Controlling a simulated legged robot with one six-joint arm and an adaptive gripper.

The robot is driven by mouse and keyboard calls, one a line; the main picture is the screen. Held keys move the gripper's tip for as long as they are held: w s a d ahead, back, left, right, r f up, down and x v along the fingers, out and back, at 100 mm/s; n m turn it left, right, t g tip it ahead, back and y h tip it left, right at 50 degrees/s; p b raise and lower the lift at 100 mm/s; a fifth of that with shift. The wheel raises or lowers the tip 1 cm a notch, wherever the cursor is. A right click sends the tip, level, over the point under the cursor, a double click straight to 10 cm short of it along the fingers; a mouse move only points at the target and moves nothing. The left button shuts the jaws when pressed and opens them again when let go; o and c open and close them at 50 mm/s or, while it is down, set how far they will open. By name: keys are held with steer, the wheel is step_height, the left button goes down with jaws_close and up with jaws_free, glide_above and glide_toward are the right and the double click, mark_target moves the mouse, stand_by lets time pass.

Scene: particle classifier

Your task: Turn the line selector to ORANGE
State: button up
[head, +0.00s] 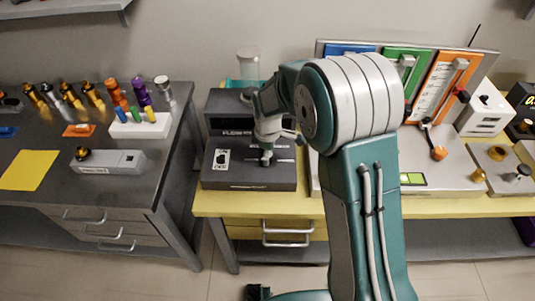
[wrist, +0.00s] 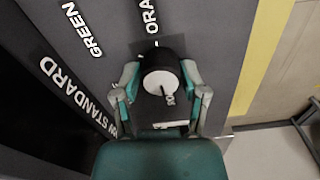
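The line selector is a round knob (wrist: 163,80) with a dark side and a pale face. A thin dark line on its face runs toward the bottom of the wrist view. It sits on the dark FLOW STANDARD box (head: 230,178), beside a GREEN label (wrist: 82,30) and a partly cut-off label reading "ORA" (wrist: 150,17). My gripper (wrist: 163,84) has one finger on each side of the knob, very close to it. I cannot tell whether both fingers touch it. In the head view my gripper (head: 267,155) points down over the box and hides the knob.
A white switch plate (head: 222,159) is left of my gripper on the box. A panel with blue, green and orange strips (head: 435,85) stands to the right. The left table (head: 60,185) holds several coloured cylinders and a grey device (head: 108,161).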

jaws_close()
